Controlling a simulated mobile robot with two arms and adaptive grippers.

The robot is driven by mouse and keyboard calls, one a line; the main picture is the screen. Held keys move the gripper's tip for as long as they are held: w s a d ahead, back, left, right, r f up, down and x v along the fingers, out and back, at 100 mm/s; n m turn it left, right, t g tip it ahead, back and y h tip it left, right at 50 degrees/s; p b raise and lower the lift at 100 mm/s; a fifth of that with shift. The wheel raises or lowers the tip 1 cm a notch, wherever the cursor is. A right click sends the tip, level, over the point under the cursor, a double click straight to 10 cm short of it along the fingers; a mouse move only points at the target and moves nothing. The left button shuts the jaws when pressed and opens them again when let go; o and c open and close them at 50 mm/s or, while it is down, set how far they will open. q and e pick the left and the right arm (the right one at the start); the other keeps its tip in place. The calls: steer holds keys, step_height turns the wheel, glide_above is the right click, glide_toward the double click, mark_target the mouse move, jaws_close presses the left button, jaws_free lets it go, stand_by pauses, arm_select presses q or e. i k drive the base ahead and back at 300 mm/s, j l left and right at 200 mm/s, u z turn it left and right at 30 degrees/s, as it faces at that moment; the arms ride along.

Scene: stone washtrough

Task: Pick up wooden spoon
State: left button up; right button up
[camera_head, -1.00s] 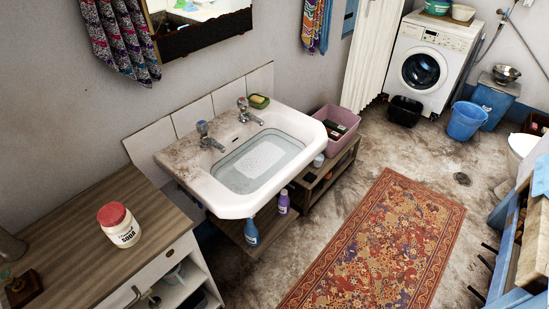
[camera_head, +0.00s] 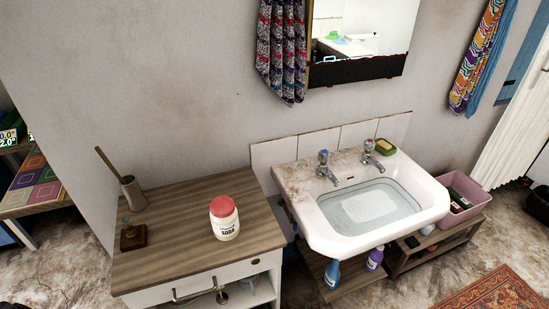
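A thin wooden handle (camera_head: 107,163) leans out of a grey-brown cup (camera_head: 134,193) at the back left of the wooden-topped cabinet (camera_head: 180,245). It may be the wooden spoon, but its lower end is hidden in the cup, so I cannot tell. No other spoon is clear in view. Neither of my grippers shows.
A red-lidded soda jar (camera_head: 224,218) stands mid-cabinet, right of the cup. A small dark wooden block with a green top (camera_head: 132,237) sits in front of the cup. A water-filled sink (camera_head: 330,240) is to the right. The wall rises directly behind the cabinet.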

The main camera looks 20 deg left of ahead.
mark_target(98, 151)
steer(key=u, duration=1.8)
steer(key=i+j, duration=0.1)
steer(key=j, duration=0.3)
steer(key=i+j, duration=0.1)
steer(key=j, duration=0.3)
